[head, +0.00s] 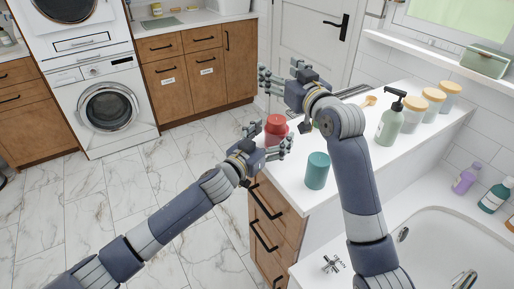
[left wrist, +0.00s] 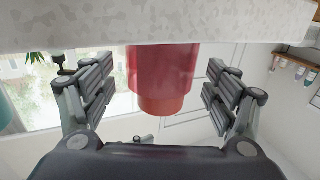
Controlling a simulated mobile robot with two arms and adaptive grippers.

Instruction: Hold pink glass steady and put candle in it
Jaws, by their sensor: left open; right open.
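The pink glass (head: 270,140) looks red and stands upright near the counter's left edge. A narrower red cylinder, which looks like the candle (head: 276,122), rises from its top. In the left wrist view, which is upside down, the glass (left wrist: 163,65) and the narrower candle (left wrist: 163,104) sit between the spread fingers. My left gripper (head: 272,137) is open around the glass, with a gap on each side. My right gripper (head: 281,80) is open and empty, above and beyond the candle. How deep the candle sits is hidden.
A teal cylinder (head: 317,171) stands on the white counter near my left gripper. A pump bottle (head: 390,124) and several jars with wooden lids (head: 433,95) stand farther right. A bathtub (head: 440,235) lies at lower right. The floor at left is clear.

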